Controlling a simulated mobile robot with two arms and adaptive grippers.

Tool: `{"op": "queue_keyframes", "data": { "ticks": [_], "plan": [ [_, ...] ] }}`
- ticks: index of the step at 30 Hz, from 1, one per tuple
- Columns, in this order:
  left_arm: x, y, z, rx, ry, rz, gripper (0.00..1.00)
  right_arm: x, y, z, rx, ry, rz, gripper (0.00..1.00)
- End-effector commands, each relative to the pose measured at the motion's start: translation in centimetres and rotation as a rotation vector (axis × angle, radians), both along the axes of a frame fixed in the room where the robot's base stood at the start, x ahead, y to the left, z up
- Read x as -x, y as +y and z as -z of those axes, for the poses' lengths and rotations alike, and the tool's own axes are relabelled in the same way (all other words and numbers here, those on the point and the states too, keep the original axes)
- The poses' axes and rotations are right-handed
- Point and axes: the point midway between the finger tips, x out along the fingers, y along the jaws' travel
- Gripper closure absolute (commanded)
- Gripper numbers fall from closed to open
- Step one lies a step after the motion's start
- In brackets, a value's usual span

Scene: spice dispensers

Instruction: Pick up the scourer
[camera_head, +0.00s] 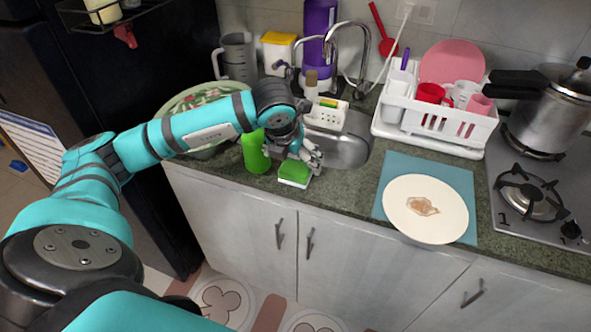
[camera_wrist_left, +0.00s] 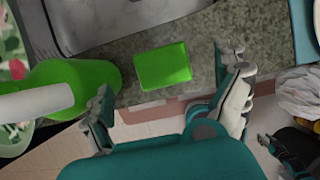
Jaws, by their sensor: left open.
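The scourer (camera_head: 294,172) is a small block, green on top and white below. It lies on the counter near the front edge, in front of the sink. In the left wrist view its green top (camera_wrist_left: 163,65) lies between the spread fingers, as seen from above. My left gripper (camera_head: 303,154) is open and empty, pointing down just behind and above the scourer. In the left wrist view its fingertips (camera_wrist_left: 171,75) are apart on either side of the scourer; contact cannot be told.
A green bottle (camera_head: 255,152) stands close left of the scourer. The sink (camera_head: 345,150) with its faucet is behind. A plate (camera_head: 425,208) on a blue mat (camera_head: 398,168) lies to the right, by the dish rack (camera_head: 434,137) and stove. A patterned bowl (camera_head: 178,101) is at left.

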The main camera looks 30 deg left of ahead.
Motion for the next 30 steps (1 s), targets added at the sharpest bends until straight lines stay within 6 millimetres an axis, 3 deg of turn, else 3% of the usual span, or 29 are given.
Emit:
{"op": "queue_keyframes", "data": {
  "ticks": [5,13,22,30],
  "plan": [
    [-0.2,0.0,1.2,0.000,0.005,0.001,0.01,0.0,0.0,-0.8,0.000,0.000,0.000,0.60],
    [-1.3,0.1,4.8,0.001,0.003,0.000,0.01,0.0,0.0,-2.1,0.000,0.000,0.000,0.60],
    [-1.5,0.2,5.4,0.001,0.000,0.001,0.01,0.0,-0.1,-2.1,0.001,0.001,0.000,0.60],
    [-1.5,0.2,5.3,0.000,0.000,0.000,0.36,0.0,-0.2,-2.1,0.002,0.001,0.000,0.60]
  ]
}}
